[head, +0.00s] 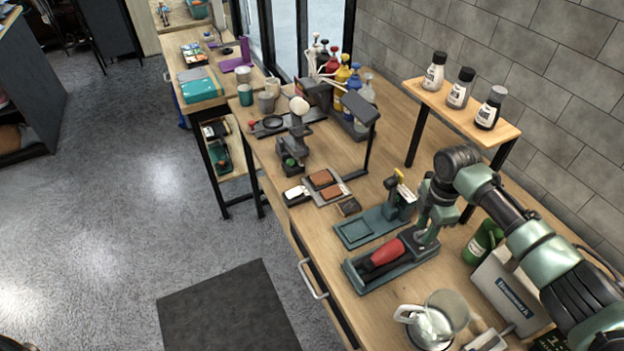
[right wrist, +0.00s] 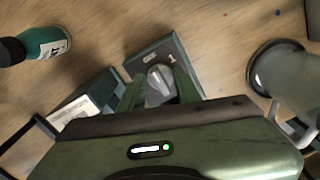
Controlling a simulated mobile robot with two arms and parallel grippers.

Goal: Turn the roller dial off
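The roller unit (head: 352,270) is a long dark green base on the wooden table, with a red roller (head: 388,252) lying in it. My right gripper (head: 424,238) is at its right end, pointing down. In the right wrist view, the grey roller dial (right wrist: 160,82) sits on a dark panel (right wrist: 187,72) marked OFF and 1. The gripper (right wrist: 160,92) also shows there, with its green fingers on either side of the dial. They look open, and I cannot tell whether they touch it. The dial's exact pointing direction is unclear. My left gripper is not in view.
A clear jug (head: 436,318) stands in front of the unit, and a green bottle (head: 483,243) and a white box (head: 505,290) stand to its right. A green stand (head: 355,231) is just behind. A shelf (head: 460,109) with bottles is along the wall.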

